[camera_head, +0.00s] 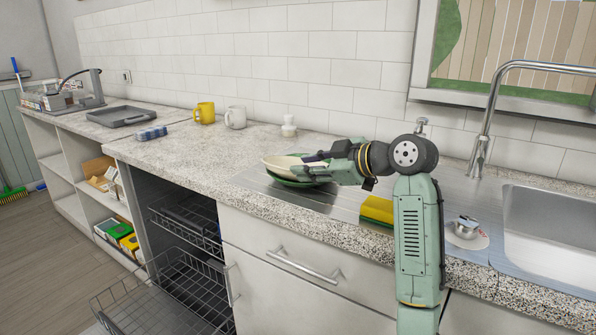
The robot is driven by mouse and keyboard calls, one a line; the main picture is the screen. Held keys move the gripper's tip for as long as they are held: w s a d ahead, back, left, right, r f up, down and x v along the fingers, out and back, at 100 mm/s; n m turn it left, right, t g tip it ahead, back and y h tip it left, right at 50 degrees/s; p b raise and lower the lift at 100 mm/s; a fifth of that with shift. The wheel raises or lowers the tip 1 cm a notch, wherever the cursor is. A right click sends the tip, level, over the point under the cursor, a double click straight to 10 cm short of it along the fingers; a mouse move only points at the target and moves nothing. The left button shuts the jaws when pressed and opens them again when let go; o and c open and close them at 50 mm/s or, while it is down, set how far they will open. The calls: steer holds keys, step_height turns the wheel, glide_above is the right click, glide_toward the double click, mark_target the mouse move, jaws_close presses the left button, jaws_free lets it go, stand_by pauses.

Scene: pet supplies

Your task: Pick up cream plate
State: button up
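The cream plate (283,162) lies tilted on top of green dishes (300,183) on the metal drainboard left of the sink. My gripper (318,164) reaches in from the right at the cream plate's right side. Its fingers overlap the plate's right edge in this view. The fingers are small and partly merge with the dishes, so I cannot tell whether they are open or shut, or touching the plate. The right part of the stack is hidden behind my gripper.
A yellow sponge (377,211) lies just right of the dishes, near my arm. Yellow (205,113) and white (236,118) mugs stand farther left. A dish rack (160,290) is pulled out below.

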mark_target(286, 168)
steer(key=p+x, duration=0.2)
steer(key=x, duration=0.6)
steer(key=shift+w+d, duration=0.2)
jaws_close()
stand_by(0.5)
